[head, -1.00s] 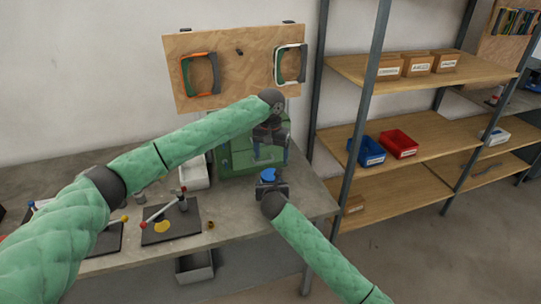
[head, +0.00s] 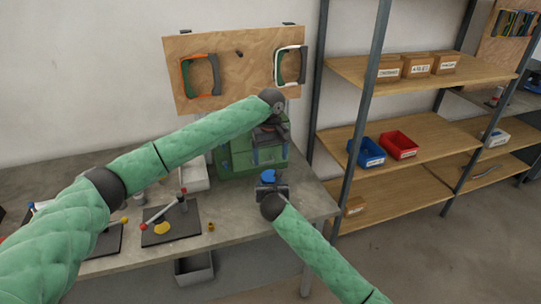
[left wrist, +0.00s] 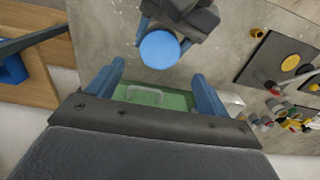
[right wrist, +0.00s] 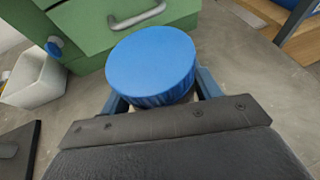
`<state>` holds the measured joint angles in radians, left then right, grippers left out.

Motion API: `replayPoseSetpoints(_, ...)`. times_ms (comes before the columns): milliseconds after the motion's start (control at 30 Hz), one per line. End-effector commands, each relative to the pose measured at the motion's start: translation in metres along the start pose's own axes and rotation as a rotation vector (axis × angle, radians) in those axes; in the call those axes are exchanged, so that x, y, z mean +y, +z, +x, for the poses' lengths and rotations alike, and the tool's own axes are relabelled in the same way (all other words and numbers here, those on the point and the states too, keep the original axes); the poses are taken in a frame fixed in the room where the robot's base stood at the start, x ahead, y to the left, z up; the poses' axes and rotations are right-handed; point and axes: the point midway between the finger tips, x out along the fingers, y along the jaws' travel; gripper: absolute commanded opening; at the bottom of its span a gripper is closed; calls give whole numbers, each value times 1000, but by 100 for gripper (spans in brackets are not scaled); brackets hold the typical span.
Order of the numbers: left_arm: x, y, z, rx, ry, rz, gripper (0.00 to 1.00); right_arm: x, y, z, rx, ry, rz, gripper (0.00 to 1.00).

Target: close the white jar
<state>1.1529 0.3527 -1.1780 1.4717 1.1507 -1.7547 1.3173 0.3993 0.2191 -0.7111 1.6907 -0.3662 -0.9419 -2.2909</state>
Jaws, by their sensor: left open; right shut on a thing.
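The white jar is mostly hidden under its blue lid (right wrist: 150,62) and between the fingers of my right gripper (head: 270,187). Only a pale sliver shows below the lid in the right wrist view. My right gripper is shut on the jar. The lid is on top of the jar and looks level; I cannot tell whether it is tight. The lid also shows in the head view (head: 269,175) and in the left wrist view (left wrist: 160,49). My left gripper (head: 268,152) is open and empty above the lid, apart from it, with the lid beyond its fingertips.
A green drawer cabinet (head: 235,158) stands close behind the jar. A white bin (right wrist: 38,80) is left of it. A dark mat (head: 186,228) with a red-tipped lever device lies to the left on the workbench (head: 235,238). A metal shelf stands at the right.

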Motion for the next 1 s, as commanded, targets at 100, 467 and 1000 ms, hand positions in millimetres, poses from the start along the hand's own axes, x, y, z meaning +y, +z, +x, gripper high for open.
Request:
replayPoseSetpoints(100, 0, 0, 3, 0, 0, 0, 79, 0, 0, 0, 0, 0, 0, 0)
replayPoseSetpoints(467, 0, 0, 47, 0, -1, 1, 79, 0, 0, 0, 0, 0, 0, 0)
replayPoseSetpoints(1000, 0, 0, 80, 0, 0, 1, 79, 0, 0, 0, 0, 0, 0, 0)
